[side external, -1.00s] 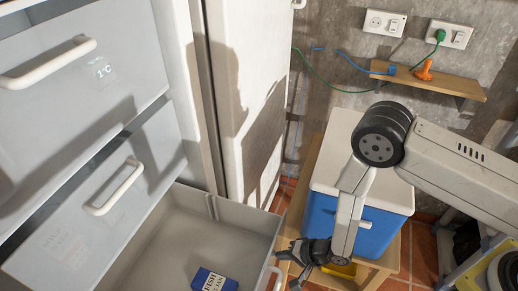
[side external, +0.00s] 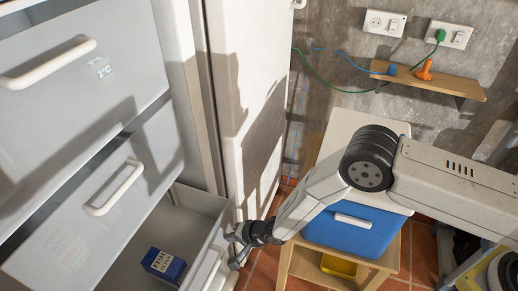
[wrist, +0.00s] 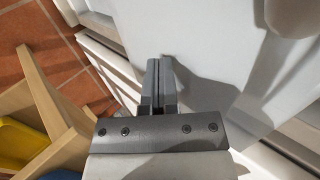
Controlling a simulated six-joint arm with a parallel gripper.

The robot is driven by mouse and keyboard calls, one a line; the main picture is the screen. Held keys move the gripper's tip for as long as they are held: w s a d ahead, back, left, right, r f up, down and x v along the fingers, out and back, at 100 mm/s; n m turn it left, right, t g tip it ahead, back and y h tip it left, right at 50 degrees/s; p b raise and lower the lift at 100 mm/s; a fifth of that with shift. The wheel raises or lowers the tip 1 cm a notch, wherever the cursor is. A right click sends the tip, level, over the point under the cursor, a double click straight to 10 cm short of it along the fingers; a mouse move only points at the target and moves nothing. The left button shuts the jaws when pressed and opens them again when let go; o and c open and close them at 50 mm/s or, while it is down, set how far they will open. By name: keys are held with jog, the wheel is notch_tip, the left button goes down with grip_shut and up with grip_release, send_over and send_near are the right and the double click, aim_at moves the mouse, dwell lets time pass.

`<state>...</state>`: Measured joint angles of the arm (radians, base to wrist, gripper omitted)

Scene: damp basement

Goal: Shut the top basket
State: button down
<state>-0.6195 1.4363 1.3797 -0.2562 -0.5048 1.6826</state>
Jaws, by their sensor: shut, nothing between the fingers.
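The freezer shows several stacked baskets in the side view. The uppermost one in view (side external: 110,50) has a grey front, a white handle and a "1°C" mark; no opening into it shows. The one below (side external: 150,165) also shows only its front. The lowest basket in view (side external: 195,212) is pulled partly out and holds a blue box (side external: 165,264) with white lettering. My gripper (side external: 237,250) is at this open basket's front, near its handle, and appears to touch it. In the wrist view my gripper's fingers (wrist: 160,72) are together and empty, against a pale panel.
A white freezer door (side external: 245,110) stands open behind the basket. A blue-and-white cooler (side external: 352,230) sits on a wooden stand (side external: 335,268) to the right, with a yellow item (side external: 339,266) below. Sockets and a small shelf (side external: 435,85) are on the wall.

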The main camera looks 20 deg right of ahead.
jog(key=w+a, duration=0.2)
jog(key=a, duration=0.1)
jog(key=w+a, duration=0.3)
jog(key=shift+w+a+f, duration=0.1)
jog(key=shift+w, duration=0.25)
jog(key=shift+w+a, duration=0.65)
jog(key=shift+w, duration=0.25)
jog(key=shift+s+d, duration=0.25)
jog(key=shift+s, duration=0.05)
jog(key=shift+s+d, duration=1.05)
jog(key=shift+d, duration=0.05)
jog(key=shift+s+d+r, duration=0.2)
jog(key=shift+r, duration=0.05)
jog(key=shift+v, duration=4.8)
